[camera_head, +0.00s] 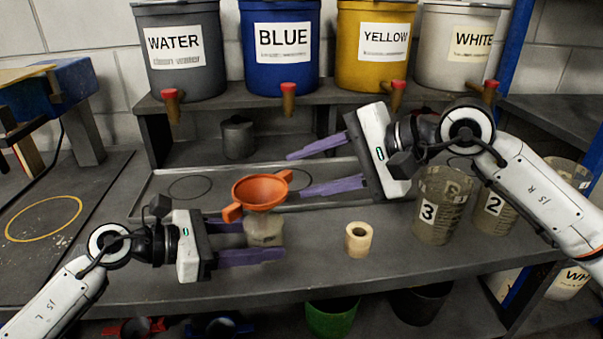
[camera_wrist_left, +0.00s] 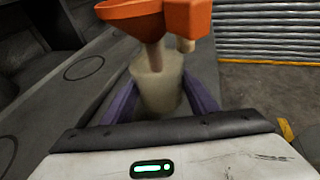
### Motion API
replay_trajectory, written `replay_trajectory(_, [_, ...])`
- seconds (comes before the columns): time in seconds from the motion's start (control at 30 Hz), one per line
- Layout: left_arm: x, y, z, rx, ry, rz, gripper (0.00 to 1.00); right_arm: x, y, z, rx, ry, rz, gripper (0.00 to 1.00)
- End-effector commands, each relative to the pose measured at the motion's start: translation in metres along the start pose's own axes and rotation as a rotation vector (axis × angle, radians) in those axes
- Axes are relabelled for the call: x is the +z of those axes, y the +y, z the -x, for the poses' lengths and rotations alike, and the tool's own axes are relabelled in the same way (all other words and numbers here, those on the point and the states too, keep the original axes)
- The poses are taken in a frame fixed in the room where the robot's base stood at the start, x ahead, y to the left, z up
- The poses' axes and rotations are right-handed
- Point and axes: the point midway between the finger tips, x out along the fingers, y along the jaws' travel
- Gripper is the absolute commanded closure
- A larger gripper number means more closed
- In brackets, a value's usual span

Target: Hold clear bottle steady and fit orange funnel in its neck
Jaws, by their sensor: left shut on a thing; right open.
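The clear bottle (camera_head: 264,231) stands near the front of the grey bench, and its body also shows in the left wrist view (camera_wrist_left: 158,88). My left gripper (camera_head: 250,241) is shut on the bottle from the left, one purple finger on each side. The orange funnel (camera_head: 260,193) sits at the bottle's top, its wide bowl facing up and its spout pointing down. In the left wrist view the funnel (camera_wrist_left: 135,10) has its spout down at the bottle's top; how deep it sits is hard to tell. My right gripper (camera_head: 318,171) is open and empty, behind and right of the funnel.
Cups marked 3 (camera_head: 442,207) and 2 (camera_head: 494,208) are farther right, near my right arm. A shallow tray (camera_head: 160,211) lies behind the bottle. Labelled tap buckets (camera_head: 281,65) line the shelf, with a grey cylinder (camera_head: 238,139) below.

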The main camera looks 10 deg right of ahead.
Motion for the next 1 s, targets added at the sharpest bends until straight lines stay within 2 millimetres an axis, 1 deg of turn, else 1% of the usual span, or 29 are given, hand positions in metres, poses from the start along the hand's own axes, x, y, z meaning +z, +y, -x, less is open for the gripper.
replay_trajectory(0.3, [0.001,0.000,0.000,0.000,-0.001,0.000,0.60,0.000,0.000,0.023,0.000,0.001,0.000,0.60])
replay_trajectory(0.47, [0.001,0.000,0.000,0.000,-0.001,0.000,0.60,0.000,0.000,0.032,0.001,0.000,0.000,0.60])
replay_trajectory(1.0, [0.001,0.000,0.000,0.000,-0.001,0.000,0.60,0.000,0.000,0.033,0.000,-0.001,0.000,0.60])
